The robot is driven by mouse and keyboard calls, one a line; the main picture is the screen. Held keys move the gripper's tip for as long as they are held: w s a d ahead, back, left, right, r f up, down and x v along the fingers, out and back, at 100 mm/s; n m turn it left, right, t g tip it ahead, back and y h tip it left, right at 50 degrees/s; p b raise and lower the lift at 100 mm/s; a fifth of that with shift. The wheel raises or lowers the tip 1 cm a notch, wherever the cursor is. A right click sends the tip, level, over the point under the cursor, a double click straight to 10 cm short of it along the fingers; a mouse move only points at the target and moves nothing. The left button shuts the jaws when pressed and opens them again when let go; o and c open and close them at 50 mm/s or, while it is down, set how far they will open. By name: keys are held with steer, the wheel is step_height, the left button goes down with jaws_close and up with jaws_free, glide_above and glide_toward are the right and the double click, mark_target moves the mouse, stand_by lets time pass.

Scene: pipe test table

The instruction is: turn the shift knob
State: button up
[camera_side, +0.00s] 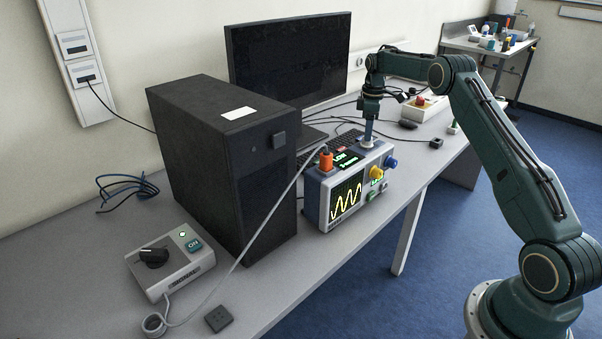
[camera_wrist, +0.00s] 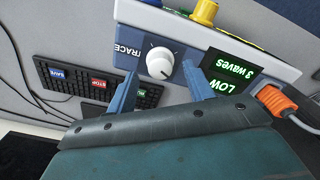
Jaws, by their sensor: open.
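The oscilloscope (camera_side: 322,212) stands on the table with a yellow wave on its screen (camera_side: 346,196). In the wrist view, a round white knob (camera_wrist: 160,61) sits on its top beside the label TRACE. I see no label reading shift. My gripper (camera_side: 367,142) points down over the top of the oscilloscope. In the wrist view, my gripper (camera_wrist: 160,72) is open, with one blue finger on each side of the white knob; I cannot tell if they touch it. A yellow knob (camera_side: 376,172) and a blue knob (camera_side: 390,162) are on the front.
A green readout (camera_wrist: 231,75) shows LOW and 3 waves. An orange plug (camera_side: 326,160) with a grey cable is close to my gripper. A black computer case (camera_side: 215,165), a monitor (camera_side: 290,60) and a switch box (camera_side: 172,262) stand to the left. A keyboard (camera_wrist: 70,80) lies behind.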

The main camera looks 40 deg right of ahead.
steer(key=shift+f, duration=1.05)
steer(key=shift+c, duration=0.2)
steer(key=c, duration=0.9)
steer(key=shift+c, duration=0.2)
steer(key=shift+m, duration=0.3)
steer(key=m, duration=1.2)
steer(key=shift+r, duration=0.1)
